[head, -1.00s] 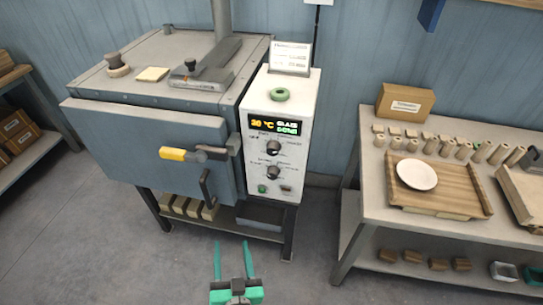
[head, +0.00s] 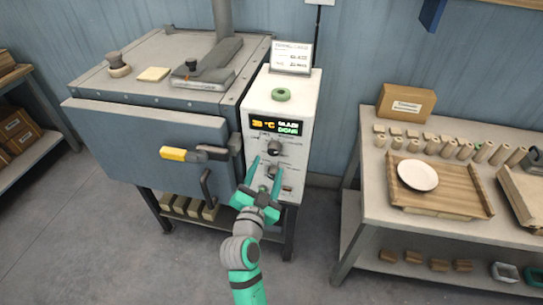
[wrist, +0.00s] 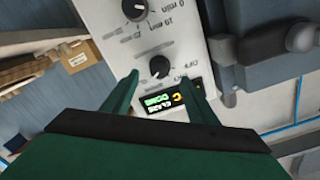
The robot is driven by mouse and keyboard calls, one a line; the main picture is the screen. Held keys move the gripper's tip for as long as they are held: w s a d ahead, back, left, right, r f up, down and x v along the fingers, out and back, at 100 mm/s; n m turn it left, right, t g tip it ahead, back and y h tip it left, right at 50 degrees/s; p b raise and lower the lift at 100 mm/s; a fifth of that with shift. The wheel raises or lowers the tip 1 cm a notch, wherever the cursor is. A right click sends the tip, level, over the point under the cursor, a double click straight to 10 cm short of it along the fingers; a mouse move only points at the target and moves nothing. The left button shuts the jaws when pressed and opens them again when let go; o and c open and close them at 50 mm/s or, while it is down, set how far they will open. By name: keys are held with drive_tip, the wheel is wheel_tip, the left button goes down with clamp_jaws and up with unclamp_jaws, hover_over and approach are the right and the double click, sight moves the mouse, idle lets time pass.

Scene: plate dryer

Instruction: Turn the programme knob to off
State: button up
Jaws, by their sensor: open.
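The white control panel (head: 256,118) carries two dark knobs below a lit display (head: 275,125). The upper knob (head: 275,147) also shows in the wrist view (wrist: 160,67), where the panel appears upside down. The lower knob (head: 273,171) is partly behind my gripper and shows at the top of the wrist view (wrist: 135,8). Their labels are too blurred to tell surely which is the programme knob. My gripper (head: 267,162) is open and empty in front of the panel. In the wrist view its fingertips (wrist: 161,76) straddle the upper knob's line of sight; contact cannot be told.
The kiln-like dryer (head: 130,130) stands left of the panel; its yellow-ended handle (head: 178,154) juts forward near my gripper. A table (head: 375,165) stands at the right, with free floor between.

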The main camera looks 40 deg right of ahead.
sight(273, 153)
drive_tip(key=x, duration=0.6)
drive_tip(key=shift+w+d, duration=0.2)
drive_tip(key=shift+c, duration=0.7)
drive_tip(key=c, duration=0.9)
